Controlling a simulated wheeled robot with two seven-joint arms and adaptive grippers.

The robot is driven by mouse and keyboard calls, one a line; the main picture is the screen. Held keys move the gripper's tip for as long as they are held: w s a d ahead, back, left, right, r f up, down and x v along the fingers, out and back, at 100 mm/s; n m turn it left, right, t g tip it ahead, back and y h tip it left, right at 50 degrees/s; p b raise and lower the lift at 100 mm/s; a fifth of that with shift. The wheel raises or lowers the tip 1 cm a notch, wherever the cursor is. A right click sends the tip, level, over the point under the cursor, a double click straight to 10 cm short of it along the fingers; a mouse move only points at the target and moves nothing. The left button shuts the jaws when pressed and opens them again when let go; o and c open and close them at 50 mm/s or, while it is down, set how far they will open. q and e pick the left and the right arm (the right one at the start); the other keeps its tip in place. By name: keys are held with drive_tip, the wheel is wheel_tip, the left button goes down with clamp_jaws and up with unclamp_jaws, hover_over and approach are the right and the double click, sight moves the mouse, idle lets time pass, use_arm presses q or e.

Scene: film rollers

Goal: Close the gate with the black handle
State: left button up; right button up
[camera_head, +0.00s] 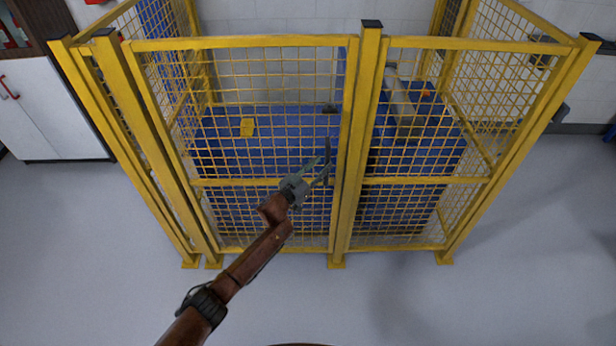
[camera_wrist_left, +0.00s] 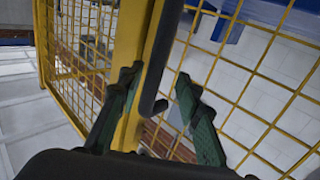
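The gate (camera_head: 240,182) is the left yellow mesh panel at the front of the yellow enclosure. Its right edge stands close beside the middle post (camera_head: 362,120); I cannot tell whether a small gap is left. The black handle (camera_head: 328,148) is upright near that edge. In the left wrist view the handle (camera_wrist_left: 160,50) is a long dark bar running down between my fingers. My left gripper (camera_head: 322,172) is at the handle in the head view. Its green fingers (camera_wrist_left: 158,78) are apart, one on each side of the handle, with space visible beside it. My right gripper is out of view.
A fixed mesh panel (camera_head: 415,182) is right of the middle post. The grey floor (camera_head: 480,290) in front is clear. A white cabinet (camera_head: 50,110) stands at the left.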

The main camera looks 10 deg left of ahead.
use_arm(q)
drive_tip(key=v, duration=0.8)
